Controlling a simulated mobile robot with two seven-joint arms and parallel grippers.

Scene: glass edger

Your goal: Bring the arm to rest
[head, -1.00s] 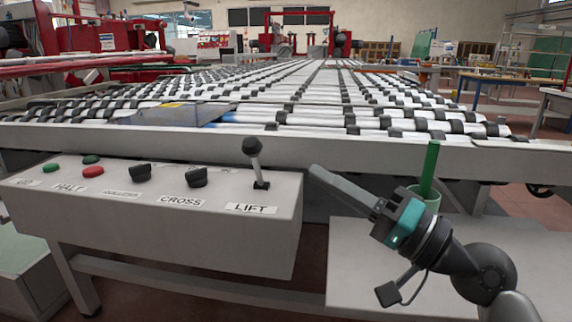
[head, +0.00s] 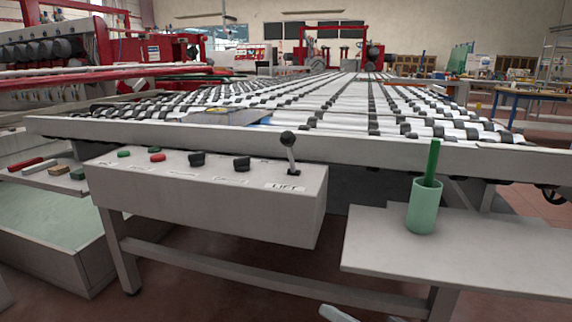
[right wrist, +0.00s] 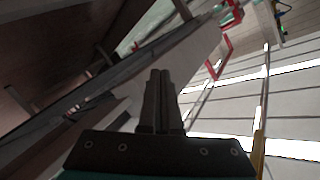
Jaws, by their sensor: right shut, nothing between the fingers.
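My right gripper shows in the right wrist view (right wrist: 160,75) with its two fingers together and nothing between them. In the head view only a grey tip of it (head: 336,314) shows at the bottom edge, low in front of the control box and the side shelf. It is apart from both. The rest of my right arm is out of the head view. My left gripper is not in view.
A grey control box (head: 215,205) with buttons, knobs and an upright LIFT lever (head: 289,150) stands before the roller conveyor (head: 300,135). A grey shelf (head: 470,255) at right holds a green cup (head: 422,205) with a green stick. Open floor lies below.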

